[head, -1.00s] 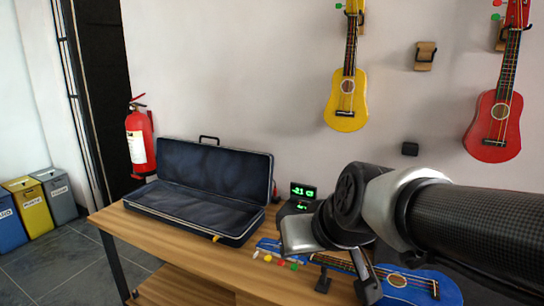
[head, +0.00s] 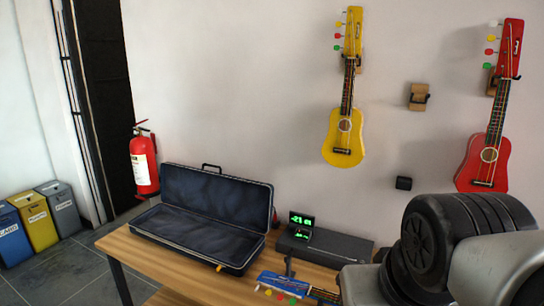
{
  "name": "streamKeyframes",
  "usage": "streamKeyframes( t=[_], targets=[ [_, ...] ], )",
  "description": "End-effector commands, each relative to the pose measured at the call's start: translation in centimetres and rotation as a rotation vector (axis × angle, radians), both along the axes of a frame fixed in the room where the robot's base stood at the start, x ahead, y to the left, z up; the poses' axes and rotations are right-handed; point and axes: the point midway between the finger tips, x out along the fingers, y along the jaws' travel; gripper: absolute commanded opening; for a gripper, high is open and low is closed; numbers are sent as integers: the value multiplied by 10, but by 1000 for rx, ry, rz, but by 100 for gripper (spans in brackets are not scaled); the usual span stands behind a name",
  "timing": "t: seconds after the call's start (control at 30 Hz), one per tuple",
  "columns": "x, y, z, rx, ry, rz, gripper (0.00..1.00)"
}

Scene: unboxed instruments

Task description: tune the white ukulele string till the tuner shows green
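The blue ukulele's headstock (head: 284,283) lies on the workbench at the bottom edge; its body is out of frame. Coloured pegs line its near side, with a white peg (head: 257,287) leftmost, then yellow, red and green. The tuner (head: 300,226) stands behind it, its dark screen showing green digits that look like -21.
An open dark case (head: 215,215) lies left on the workbench (head: 140,262). A long dark box (head: 340,246) lies behind the ukulele. Yellow (head: 343,137) and red (head: 484,162) ukuleles hang on the wall, with an empty hanger (head: 418,97) between. A fire extinguisher (head: 143,165) hangs left.

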Motion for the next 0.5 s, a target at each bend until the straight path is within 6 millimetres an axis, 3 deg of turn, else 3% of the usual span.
streamKeyframes(
  t=[0.03,0.3,0.43,0.5],
  targets=[
    [0,0,7,0,0,0,24],
    [0,0,5,1,0,0,24],
    [0,0,5,1,0,0,2],
    [0,0,5,1,0,0,0]
  ],
)
